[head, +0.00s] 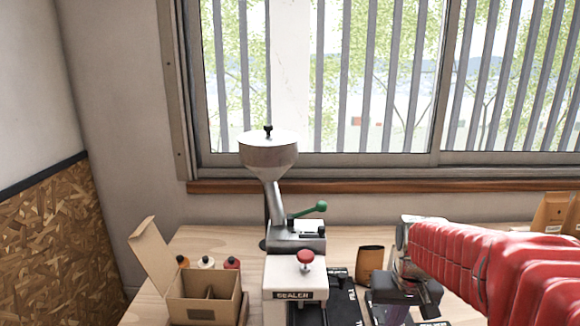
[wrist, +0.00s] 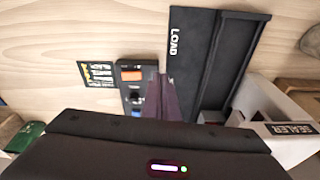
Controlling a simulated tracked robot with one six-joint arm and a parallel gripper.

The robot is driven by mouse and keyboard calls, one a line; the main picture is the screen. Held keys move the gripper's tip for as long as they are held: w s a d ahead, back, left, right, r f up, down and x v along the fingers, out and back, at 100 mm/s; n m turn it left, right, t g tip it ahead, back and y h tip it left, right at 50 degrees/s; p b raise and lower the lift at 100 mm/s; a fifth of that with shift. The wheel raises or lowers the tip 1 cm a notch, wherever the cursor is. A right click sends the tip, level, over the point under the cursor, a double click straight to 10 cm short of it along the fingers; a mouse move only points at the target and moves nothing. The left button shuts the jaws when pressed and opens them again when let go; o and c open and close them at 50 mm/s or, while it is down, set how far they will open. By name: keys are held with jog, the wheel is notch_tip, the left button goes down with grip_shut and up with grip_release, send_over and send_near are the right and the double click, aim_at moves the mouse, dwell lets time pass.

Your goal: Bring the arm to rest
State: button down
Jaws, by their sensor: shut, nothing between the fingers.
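My arm in its red sleeve (head: 470,255) reaches in from the right in the head view. My gripper (wrist: 163,80) shows in the wrist view with its dark fingers together and nothing between them. It hangs over the wooden table (wrist: 45,40), between a small panel with an orange button (wrist: 131,76) and the black tray marked LOAD (wrist: 190,55). In the head view the gripper's dark body is at the end of the sleeve, right of a brown pouch (head: 370,262); its fingertips are hard to make out there. I cannot tell how high it is above the table.
A white sealer (head: 285,272) with a red knob stands left of my gripper. Behind it is a grinder with a hopper (head: 268,155) and green lever (head: 317,207). An open cardboard box (head: 204,311) is at left, kraft bags (head: 552,215) at right.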

jog(key=s+a+r+t, duration=0.1)
jog(key=s+a+r, duration=0.2)
jog(key=s, duration=0.5)
jog(key=s+a+r+n+t, duration=0.1)
jog(key=s+a+r+t, duration=0.1)
jog(key=s, duration=0.6)
jog(key=shift+s+a+r+t, duration=0.3)
jog(key=shift+a+r, duration=0.3)
jog(key=shift+a, duration=0.15)
dwell(0.4)
